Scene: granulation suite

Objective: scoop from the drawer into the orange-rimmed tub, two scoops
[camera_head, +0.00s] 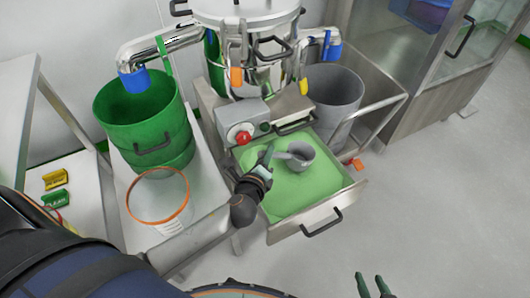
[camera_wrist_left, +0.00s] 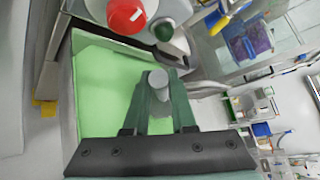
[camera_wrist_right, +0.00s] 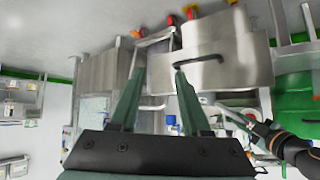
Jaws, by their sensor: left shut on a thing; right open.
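The open drawer (camera_head: 318,199) holds green material (camera_head: 292,192) and stands under the steel machine. A grey scoop (camera_head: 302,152) is over the drawer, its cup to the right and its handle to the left. My left gripper (camera_head: 268,160) is shut on the scoop's handle; the left wrist view shows the handle end (camera_wrist_left: 157,80) between the fingers. I cannot tell whether the cup holds material or touches the green surface. The orange-rimmed tub (camera_head: 158,200), whitish and see-through, stands on the bench left of the drawer. My right gripper (camera_head: 371,286) is open and empty, low at the right, away from the drawer.
A large green bin (camera_head: 147,115) stands behind the tub. A grey bin (camera_head: 335,95) is behind the drawer to the right. A control box with a red knob (camera_head: 239,134) sits above the drawer's left rear. Floor to the right is clear.

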